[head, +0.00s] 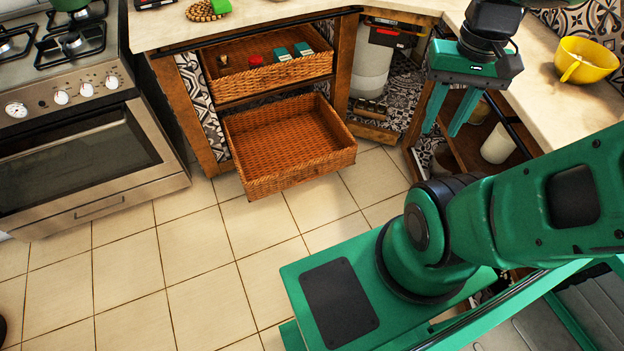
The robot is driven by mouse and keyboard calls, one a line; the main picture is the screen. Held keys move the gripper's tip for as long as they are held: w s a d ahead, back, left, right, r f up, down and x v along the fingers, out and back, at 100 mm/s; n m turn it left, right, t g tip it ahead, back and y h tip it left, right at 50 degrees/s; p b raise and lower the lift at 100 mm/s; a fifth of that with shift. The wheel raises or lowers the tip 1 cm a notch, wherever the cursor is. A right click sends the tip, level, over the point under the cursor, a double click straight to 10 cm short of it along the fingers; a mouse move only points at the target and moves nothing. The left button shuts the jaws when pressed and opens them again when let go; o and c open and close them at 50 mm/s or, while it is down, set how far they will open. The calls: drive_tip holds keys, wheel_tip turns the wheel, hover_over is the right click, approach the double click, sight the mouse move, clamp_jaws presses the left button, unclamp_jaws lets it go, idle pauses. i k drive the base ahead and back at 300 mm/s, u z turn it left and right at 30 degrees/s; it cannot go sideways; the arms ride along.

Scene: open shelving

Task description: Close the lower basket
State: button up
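The lower basket (294,176) is a brown wicker drawer under the counter at the upper middle. It is pulled well out of the cabinet and looks empty. The upper basket (240,88) sits above it, less far out, with several small items inside. My gripper (446,130) is at the upper right, pointing down, with its two green fingers apart and nothing between them. It is to the right of the lower basket and clear of it.
A stove with an oven (85,150) stands at the left. A yellow cup (583,61) is on the right counter (530,80). Open shelving under the corner holds a grey cylinder (372,72) and a white container (498,144). The tiled floor (200,260) before the baskets is clear.

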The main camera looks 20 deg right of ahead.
sight(289, 145)
drive_tip(key=z, duration=0.55)
drive_tip(key=i, duration=1.25)
drive_tip(key=u, duration=0.5)
drive_tip(key=k, duration=0.85)
